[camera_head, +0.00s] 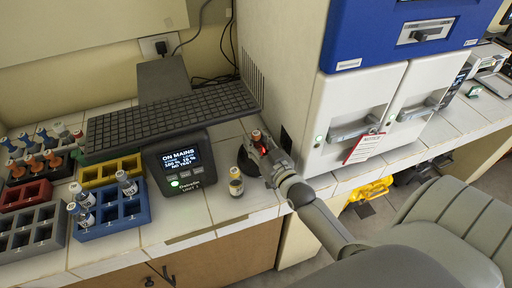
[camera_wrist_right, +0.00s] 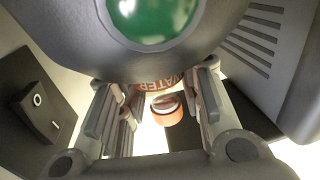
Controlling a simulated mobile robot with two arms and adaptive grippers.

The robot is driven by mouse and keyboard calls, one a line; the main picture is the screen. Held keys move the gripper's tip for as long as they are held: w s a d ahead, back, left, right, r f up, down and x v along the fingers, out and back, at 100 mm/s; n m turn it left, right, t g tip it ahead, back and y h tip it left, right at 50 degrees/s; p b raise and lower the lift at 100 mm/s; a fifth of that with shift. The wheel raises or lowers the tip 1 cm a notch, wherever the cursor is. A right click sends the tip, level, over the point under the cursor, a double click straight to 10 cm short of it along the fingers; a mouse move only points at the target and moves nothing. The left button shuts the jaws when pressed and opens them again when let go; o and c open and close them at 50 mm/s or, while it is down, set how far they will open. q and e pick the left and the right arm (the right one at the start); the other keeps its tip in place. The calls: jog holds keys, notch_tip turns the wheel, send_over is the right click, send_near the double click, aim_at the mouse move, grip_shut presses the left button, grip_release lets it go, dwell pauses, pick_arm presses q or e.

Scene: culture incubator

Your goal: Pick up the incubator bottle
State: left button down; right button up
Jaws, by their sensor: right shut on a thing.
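My right gripper (camera_head: 264,152) reaches in from the lower right over the counter, beside the grey unit with the display. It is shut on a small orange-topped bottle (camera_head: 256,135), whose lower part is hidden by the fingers. In the right wrist view, an orange label reading "WATER" (camera_wrist_right: 160,82) and a round orange and white part (camera_wrist_right: 166,109) show between the fingers of the gripper (camera_wrist_right: 163,95). I cannot tell whether the bottle is clear of the counter. A second small bottle (camera_head: 236,182) with a yellow label stands upright on the counter, left of the gripper. My left gripper is out of view.
The display unit (camera_head: 180,160) with its dark ridged platform (camera_head: 170,120) stands left of the gripper. Blue (camera_head: 112,216), yellow (camera_head: 98,173), red and grey racks fill the left counter. A white and blue cabinet (camera_head: 350,85) stands right, close to the gripper. The counter's front strip is clear.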

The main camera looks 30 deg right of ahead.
aim_at(256, 133)
jog(key=shift+r, duration=0.15)
jog(key=shift+c, duration=0.4)
jog(key=shift+r, duration=0.6)
notch_tip(256, 133, up, 6)
jog(key=shift+f+b, duration=0.1)
jog(key=shift+b, duration=0.2)
jog(key=s+a+b, duration=0.1)
jog(key=s+b, duration=0.2)
jog(key=s, duration=1.5)
jog(key=shift+b, duration=0.4)
jog(key=shift+a+f, duration=0.1)
jog(key=shift+f, duration=0.05)
